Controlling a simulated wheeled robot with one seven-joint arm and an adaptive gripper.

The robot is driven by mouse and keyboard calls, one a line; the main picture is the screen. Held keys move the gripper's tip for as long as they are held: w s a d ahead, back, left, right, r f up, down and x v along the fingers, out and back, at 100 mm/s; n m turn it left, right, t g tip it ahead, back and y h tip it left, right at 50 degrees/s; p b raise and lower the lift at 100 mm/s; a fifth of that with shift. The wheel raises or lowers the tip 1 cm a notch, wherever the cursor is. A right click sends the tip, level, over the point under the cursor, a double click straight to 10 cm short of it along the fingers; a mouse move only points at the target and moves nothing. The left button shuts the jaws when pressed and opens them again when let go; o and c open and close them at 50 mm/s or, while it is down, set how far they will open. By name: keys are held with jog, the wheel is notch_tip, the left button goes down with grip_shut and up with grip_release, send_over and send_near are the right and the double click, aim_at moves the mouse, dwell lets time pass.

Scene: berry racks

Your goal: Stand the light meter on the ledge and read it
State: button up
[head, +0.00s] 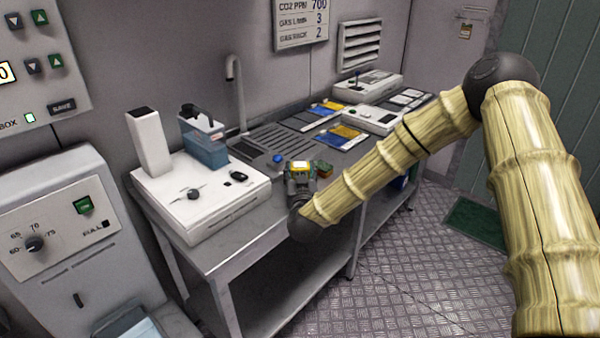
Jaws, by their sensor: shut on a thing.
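My gripper (300,172) is at the end of the bamboo-patterned arm, over the front part of the metal bench (290,217). It points away from the camera, and its body hides most of its fingers. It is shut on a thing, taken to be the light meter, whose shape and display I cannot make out. A small blue knob-like piece (278,158) shows just left of the gripper, and a small green-brown block (323,169) just right; I cannot tell whether either is held. I cannot pick out the ledge with certainty.
A white device (205,208) with a tall block and a blue-liquid tank (205,143) stands left of my gripper. Behind are a faucet (237,90), a ribbed drainboard (285,138), yellow-blue packets (343,134) and white instruments (368,118). A grey cabinet (60,235) stands at left.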

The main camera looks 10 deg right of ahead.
jog(key=o, duration=1.1)
jog(key=shift+f, duration=0.1)
jog(key=shift+r, duration=0.2)
